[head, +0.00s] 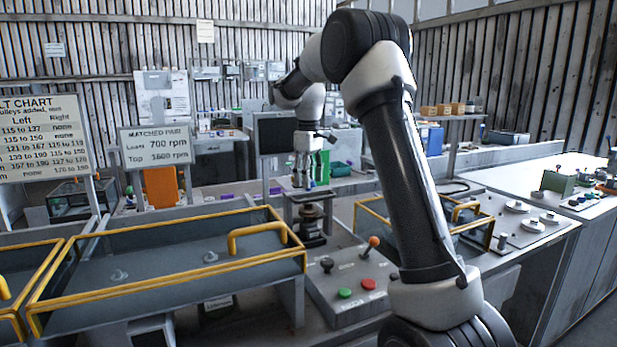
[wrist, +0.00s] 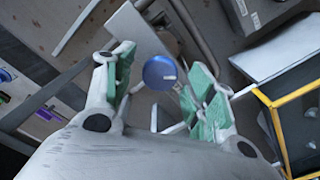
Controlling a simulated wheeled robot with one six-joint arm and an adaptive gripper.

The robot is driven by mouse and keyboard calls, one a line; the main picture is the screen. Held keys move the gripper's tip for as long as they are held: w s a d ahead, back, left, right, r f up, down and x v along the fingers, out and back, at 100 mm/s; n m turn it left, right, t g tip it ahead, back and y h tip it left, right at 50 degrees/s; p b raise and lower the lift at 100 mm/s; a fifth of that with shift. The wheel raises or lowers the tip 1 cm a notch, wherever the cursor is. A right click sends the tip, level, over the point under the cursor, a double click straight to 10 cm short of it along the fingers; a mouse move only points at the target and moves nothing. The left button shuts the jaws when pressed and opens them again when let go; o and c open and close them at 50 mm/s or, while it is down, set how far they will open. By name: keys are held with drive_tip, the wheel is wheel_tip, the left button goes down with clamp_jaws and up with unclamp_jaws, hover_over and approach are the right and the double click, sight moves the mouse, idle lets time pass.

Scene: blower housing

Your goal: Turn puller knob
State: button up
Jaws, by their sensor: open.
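A round blue knob (wrist: 160,72) with a pale mark at its edge shows in the wrist view, between the two green-padded fingers of my gripper (wrist: 166,88). The fingers are spread, with gaps beside the knob. I cannot tell how far below the fingertips it lies. In the head view my gripper (head: 303,180) points down over a small grey stand (head: 312,197) with a dark cylindrical part (head: 311,220) inside it. The knob is mostly hidden by the fingers there.
A yellow-railed tray (head: 130,278) stands left of the stand. A control box (head: 345,292) with red and green buttons and an orange-topped lever is in front of it. A second yellow-railed tray (head: 372,214) is to the right, partly behind my arm.

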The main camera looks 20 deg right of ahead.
drive_tip(key=shift+c, duration=0.3)
drive_tip(key=c, duration=1)
drive_tip(key=shift+m, duration=0.4)
drive_tip(key=m, duration=0.3)
drive_tip(key=shift+m, duration=0.4)
drive_tip(key=m, duration=0.4)
drive_tip(key=shift+m, duration=0.3)
drive_tip(key=m, duration=0.4)
drive_tip(key=shift+m, duration=2.5)
